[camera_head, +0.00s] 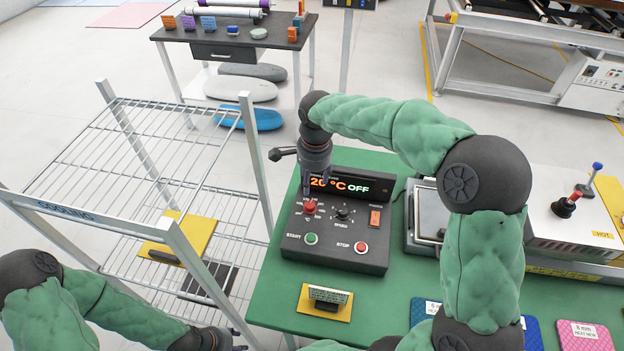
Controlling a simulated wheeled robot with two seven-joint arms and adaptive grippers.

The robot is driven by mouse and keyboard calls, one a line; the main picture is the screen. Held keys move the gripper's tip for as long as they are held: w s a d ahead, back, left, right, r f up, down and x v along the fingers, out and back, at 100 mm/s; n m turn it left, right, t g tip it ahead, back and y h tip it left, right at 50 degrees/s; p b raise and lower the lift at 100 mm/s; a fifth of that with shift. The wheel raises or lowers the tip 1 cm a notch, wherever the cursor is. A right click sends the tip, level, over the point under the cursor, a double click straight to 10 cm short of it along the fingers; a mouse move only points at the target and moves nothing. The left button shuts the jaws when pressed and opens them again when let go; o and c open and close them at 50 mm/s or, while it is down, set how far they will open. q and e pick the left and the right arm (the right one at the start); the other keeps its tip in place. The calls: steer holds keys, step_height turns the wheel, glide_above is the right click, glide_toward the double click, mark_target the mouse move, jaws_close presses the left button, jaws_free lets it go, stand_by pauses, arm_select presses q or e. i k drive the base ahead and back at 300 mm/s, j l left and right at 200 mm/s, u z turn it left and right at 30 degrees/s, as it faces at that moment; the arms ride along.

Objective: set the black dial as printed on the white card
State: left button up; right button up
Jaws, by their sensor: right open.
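The black dial (343,214) sits on the dark control box (335,255) on the green table, right of a red knob (310,208). The white card (329,295) stands in a small holder on a yellow plate in front of the box; its print is too small to read. My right gripper (322,190) points down over the box, open, just above and behind the red knob and black dial. I cannot tell if it touches either. It partly hides the display (355,188), which reads about "20 °C OFF". My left gripper (236,342) is low at the bottom edge, partly cut off.
The box also has a green start button (311,239), a red stop button (361,248) and an orange switch (375,218). A wire cooling rack (150,150) stands left of the green table (270,310). A silver machine (560,235) stands at right.

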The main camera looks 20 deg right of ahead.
mark_target(342, 213)
steer(key=k+j, duration=0.8)
steer(key=j, duration=0.1)
